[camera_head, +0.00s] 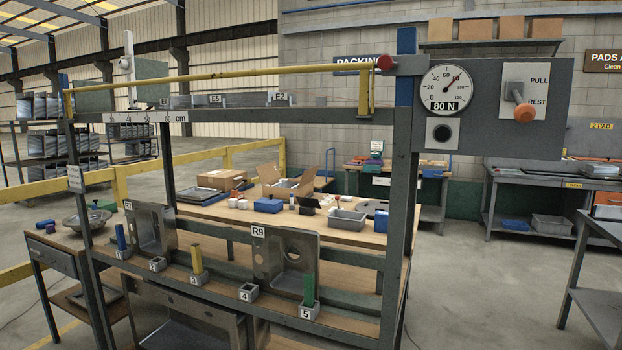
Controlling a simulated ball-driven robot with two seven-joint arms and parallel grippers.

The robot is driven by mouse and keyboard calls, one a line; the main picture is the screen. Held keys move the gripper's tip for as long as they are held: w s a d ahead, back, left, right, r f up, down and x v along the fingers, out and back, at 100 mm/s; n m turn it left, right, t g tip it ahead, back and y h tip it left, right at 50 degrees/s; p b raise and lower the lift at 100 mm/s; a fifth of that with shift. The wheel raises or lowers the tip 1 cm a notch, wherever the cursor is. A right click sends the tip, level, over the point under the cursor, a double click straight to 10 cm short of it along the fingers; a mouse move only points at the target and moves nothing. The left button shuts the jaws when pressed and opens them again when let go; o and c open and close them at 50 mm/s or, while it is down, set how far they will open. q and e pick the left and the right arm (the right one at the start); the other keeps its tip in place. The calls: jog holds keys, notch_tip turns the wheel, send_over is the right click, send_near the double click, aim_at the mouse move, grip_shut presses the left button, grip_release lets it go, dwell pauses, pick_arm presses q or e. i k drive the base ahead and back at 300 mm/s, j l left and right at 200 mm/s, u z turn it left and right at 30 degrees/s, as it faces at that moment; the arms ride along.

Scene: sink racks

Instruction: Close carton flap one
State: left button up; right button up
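An open cardboard carton (285,188) stands on the wooden packing table, beyond the steel rack. Its flaps stick up and outward, one at the left and one at the right. Which of them is flap one cannot be read at this distance. Something pale shows inside the carton. Neither of my grippers is in view, and nothing is seen touching the carton.
The steel rack (399,230) with a yellow rail (220,76) stands between me and the wooden table (345,232). A flat closed carton (221,179), a blue box (268,205) and a grey bin (346,220) surround the open carton. Open floor (470,270) lies right.

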aim_at(309, 175)
jog(key=i+l+z, duration=0.45)
jog(key=l, duration=0.25)
jog(key=i+l+z, duration=0.75)
jog(key=i+z, duration=0.2)
jog(key=i, duration=0.25)
jog(key=i+u, duration=0.25)
jog(key=i, duration=0.3)
jog(key=i+l+u, duration=0.1)
jog(key=i+u, duration=0.15)
jog(key=i, duration=0.3)
jog(key=i+u, duration=0.15)
jog(key=i, duration=1)
jog(key=i+u, duration=0.15)
jog(key=i, duration=1.05)
jog(key=i+z, duration=0.1)
jog(key=i, duration=2.3)
jog(key=i+u, duration=0.45)
jog(key=i, duration=0.2)
jog(key=i+l+u, duration=0.1)
jog(key=i+u, duration=0.4)
jog(key=i+l, duration=0.05)
jog(key=i, duration=0.05)
